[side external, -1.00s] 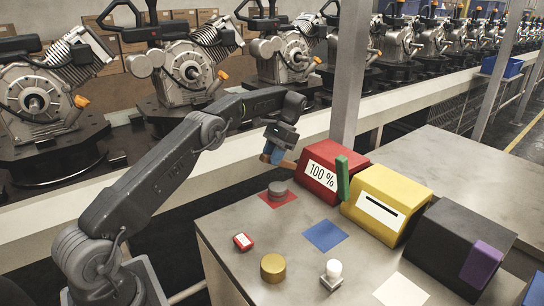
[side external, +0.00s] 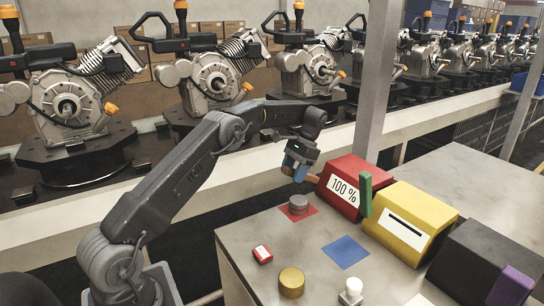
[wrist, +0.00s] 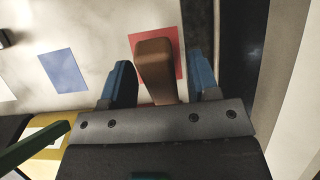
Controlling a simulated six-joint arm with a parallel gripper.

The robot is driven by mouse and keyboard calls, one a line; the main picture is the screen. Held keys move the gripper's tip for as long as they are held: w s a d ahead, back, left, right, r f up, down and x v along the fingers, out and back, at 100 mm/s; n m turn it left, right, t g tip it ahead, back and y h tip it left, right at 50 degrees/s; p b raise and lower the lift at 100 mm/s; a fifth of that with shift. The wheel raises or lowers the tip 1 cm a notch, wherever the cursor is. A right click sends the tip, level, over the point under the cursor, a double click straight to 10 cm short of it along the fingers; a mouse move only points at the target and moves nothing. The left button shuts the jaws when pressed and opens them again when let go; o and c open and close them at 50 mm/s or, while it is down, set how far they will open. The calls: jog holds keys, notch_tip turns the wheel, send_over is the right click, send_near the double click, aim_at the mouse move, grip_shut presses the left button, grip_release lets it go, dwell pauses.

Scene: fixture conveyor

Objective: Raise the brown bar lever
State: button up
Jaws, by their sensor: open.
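The brown bar lever (side external: 313,178) sticks out from the left side of the red box (side external: 338,192), which carries a "100 %" label. My gripper (side external: 297,168) is at the lever in the side view, with its blue fingers pointing down. In the wrist view the brown lever (wrist: 155,68) lies between the two blue fingers of my gripper (wrist: 162,76), over a red patch. The fingers are open, one on each side of the lever, with visible gaps. The lever's attachment to the box is hidden in the wrist view.
A green lever (side external: 366,194) stands by the yellow box (side external: 440,205); a black box (side external: 475,255) is to the right. Engines line the conveyor behind.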

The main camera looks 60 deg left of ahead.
jog(key=shift+s+f+t, duration=0.35)
jog(key=shift+f+t, duration=0.2)
jog(key=shift+t, duration=0.05)
jog(key=shift+s+f+t, duration=0.3)
jog(key=shift+f+t, duration=0.2)
jog(key=shift+t, duration=0.1)
jog(key=shift+s+f+t, duration=0.2)
jog(key=shift+f+t, duration=0.4)
jog(key=shift+s+f+t, duration=0.15)
jog(key=shift+f+t, duration=0.45)
jog(key=shift+w+r+t, duration=0.1)
jog(key=shift+r+t, duration=0.15)
jog(key=shift+t, duration=0.05)
notch_tip(320, 180, up, 13)
jog(key=shift+f, duration=0.1)
jog(key=shift+s+d+r, duration=0.25)
jog(key=shift+d+r, duration=0.25)
jog(key=shift+r, duration=0.1)
jog(key=s+d+r+t, duration=0.1)
jog(key=s+d+r, duration=0.2)
jog(key=s+d, duration=0.4)
jog(key=s+d+r+t, duration=0.2)
jog(key=s+d+r, duration=0.2)
jog(key=s+d, duration=0.4)
jog(key=shift+s+d+r+y, duration=0.15)
jog(key=shift+s+r+y, duration=0.15)
jog(key=shift+s, duration=0.35)
